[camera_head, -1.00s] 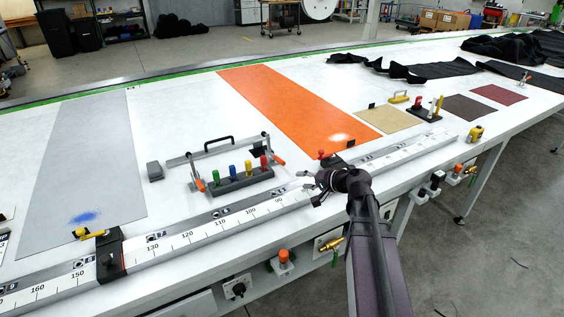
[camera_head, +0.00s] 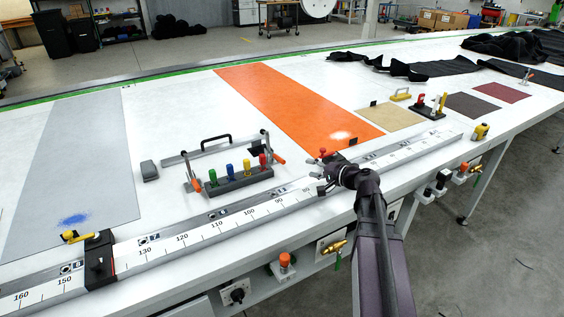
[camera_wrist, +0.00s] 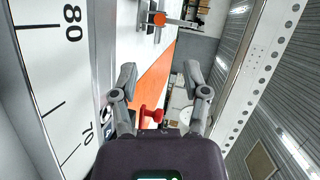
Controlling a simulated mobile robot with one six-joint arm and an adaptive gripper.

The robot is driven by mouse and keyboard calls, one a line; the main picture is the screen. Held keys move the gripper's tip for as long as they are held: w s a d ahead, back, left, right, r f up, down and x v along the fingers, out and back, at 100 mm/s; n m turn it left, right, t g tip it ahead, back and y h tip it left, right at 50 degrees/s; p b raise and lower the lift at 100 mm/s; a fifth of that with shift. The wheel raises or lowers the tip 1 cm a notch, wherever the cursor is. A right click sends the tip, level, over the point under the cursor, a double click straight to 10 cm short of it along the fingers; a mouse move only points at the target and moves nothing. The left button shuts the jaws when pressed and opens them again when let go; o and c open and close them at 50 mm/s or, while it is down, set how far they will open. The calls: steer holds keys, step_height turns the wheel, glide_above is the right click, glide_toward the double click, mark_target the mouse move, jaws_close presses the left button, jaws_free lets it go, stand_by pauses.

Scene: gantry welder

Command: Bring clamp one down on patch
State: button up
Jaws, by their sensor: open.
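In the head view my gripper (camera_head: 325,174) hovers over the ruler rail at the table's front edge, beside the near end of the orange strip (camera_head: 290,105). In the wrist view its two fingers (camera_wrist: 160,72) stand apart with nothing between the tips. A red knob (camera_head: 323,153) shows just beyond the gripper; a red handle (camera_wrist: 153,113) stands low between the finger bases in the wrist view. My gripper partly hides its mount. No label tells which clamp is number one. Tan (camera_head: 389,116), dark brown (camera_head: 471,105) and dark red (camera_head: 500,92) pieces lie flat to the right; which is the patch is unclear.
A rack of coloured pegs (camera_head: 241,179) and a frame with orange handles stand left of my gripper. A black slider (camera_head: 99,262) sits on the ruler rail (camera_head: 190,237). A red-handled stand (camera_head: 428,110) and black cloth (camera_head: 440,70) are farther right.

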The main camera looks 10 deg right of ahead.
mark_target(281, 159)
steer(key=b+x, duration=0.3)
steer(key=x, duration=1)
steer(key=shift+w+a+f, duration=0.1)
steer(key=shift+w+a, duration=0.1)
steer(key=shift+a, duration=0.05)
jaws_close()
